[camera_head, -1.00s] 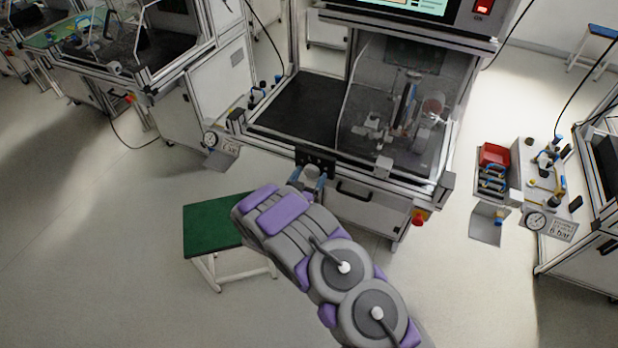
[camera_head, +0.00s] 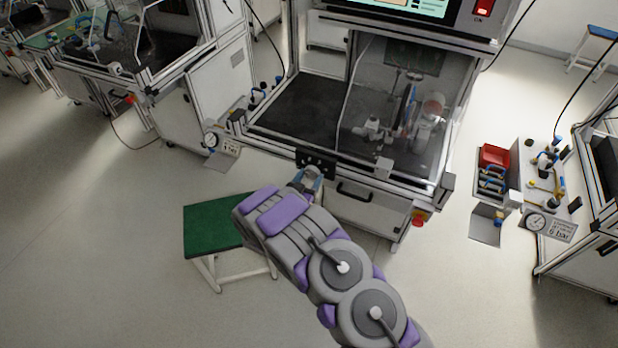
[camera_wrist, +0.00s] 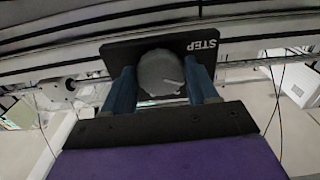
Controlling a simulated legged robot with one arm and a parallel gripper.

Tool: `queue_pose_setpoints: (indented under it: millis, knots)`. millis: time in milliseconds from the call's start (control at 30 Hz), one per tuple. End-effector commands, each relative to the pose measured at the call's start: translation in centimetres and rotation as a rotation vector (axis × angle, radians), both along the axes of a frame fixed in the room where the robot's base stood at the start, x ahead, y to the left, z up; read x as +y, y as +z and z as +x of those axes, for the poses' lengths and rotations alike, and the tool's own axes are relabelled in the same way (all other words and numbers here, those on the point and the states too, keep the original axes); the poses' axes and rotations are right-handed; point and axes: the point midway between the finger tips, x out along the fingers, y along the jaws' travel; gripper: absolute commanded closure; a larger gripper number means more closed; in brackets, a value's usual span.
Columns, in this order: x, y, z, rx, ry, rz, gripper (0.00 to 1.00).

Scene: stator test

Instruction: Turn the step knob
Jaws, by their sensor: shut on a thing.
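The step knob (camera_wrist: 160,72) is a round grey knob with a light pointer mark, on a black plate (camera_wrist: 122,56) labelled STEP. In the wrist view my gripper (camera_wrist: 162,84) has its two blue fingers on either side of the knob, shut on it. The pointer mark slants toward the lower right of the knob. In the head view my gripper (camera_head: 308,180) is at the black plate on the front rail of the test station (camera_head: 300,105). The knob is mostly hidden there by my gripper.
A clear cover encloses the right part of the station. A drawer handle (camera_head: 354,192) and a red button (camera_head: 418,218) are on the station front, right of my gripper. Open floor lies to the left.

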Motion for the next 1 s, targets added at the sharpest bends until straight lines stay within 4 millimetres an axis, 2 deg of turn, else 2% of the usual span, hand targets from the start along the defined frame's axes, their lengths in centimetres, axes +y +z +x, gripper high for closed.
queue_pose_setpoints:
  millis: [267, 700, 1000]
  knots:
    - [0.13, 0.37, -0.01, -0.055, 0.002, 0.151, 0.72]
    - [0.26, 0.57, 0.07, -0.182, 0.005, 0.495, 0.72]
    - [0.25, 0.4, 0.08, -0.238, 0.004, 0.649, 0.72]
